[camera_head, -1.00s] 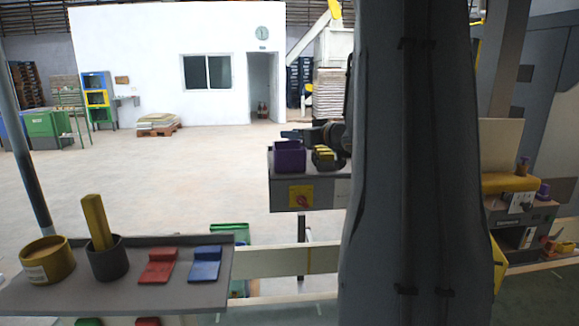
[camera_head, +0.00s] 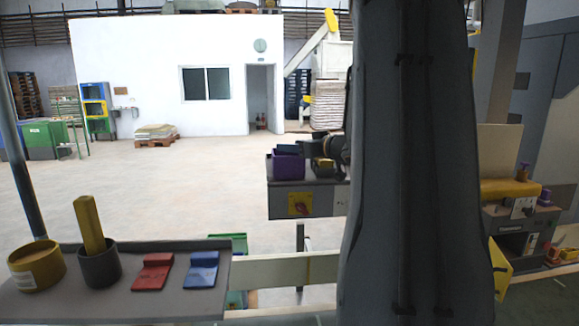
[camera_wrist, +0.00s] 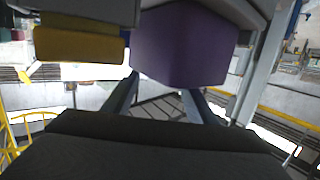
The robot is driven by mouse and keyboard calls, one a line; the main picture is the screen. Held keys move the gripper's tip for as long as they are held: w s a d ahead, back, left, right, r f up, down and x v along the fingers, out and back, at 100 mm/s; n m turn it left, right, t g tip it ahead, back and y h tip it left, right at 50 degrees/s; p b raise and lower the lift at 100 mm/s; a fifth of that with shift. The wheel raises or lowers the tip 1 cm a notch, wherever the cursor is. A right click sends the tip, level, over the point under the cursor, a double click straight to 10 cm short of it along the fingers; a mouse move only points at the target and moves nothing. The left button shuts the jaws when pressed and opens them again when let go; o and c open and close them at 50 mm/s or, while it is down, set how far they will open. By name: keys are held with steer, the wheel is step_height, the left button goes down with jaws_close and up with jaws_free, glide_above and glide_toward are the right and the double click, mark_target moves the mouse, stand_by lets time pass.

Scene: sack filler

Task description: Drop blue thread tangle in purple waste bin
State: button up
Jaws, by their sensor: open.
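The purple waste bin (camera_head: 288,166) stands on a grey box-shaped stand in the head view, left of my arm. In the wrist view the purple bin (camera_wrist: 185,45) fills the upper middle, close beyond the fingers. My gripper (camera_head: 288,148) reaches in from the right at the bin's rim. In the wrist view my gripper (camera_wrist: 160,88) has its two fingers apart, with nothing seen held between them. I cannot make out the blue thread tangle; the dark bluish patch at the bin's top may be only my fingers. The bin's inside is hidden.
A yellow-topped item (camera_head: 322,163) sits beside the bin on the grey stand (camera_head: 330,201), which has a red knob. At lower left a grey shelf (camera_head: 130,302) holds a yellow tub, a dark cup and red and blue blocks. Open floor lies behind.

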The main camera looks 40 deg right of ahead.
steer(key=s+r+b, duration=0.1)
steer(key=s+b, duration=0.1)
steer(key=s, duration=0.5)
steer(key=shift+s+d, duration=0.15)
steer(key=shift+s, duration=0.2)
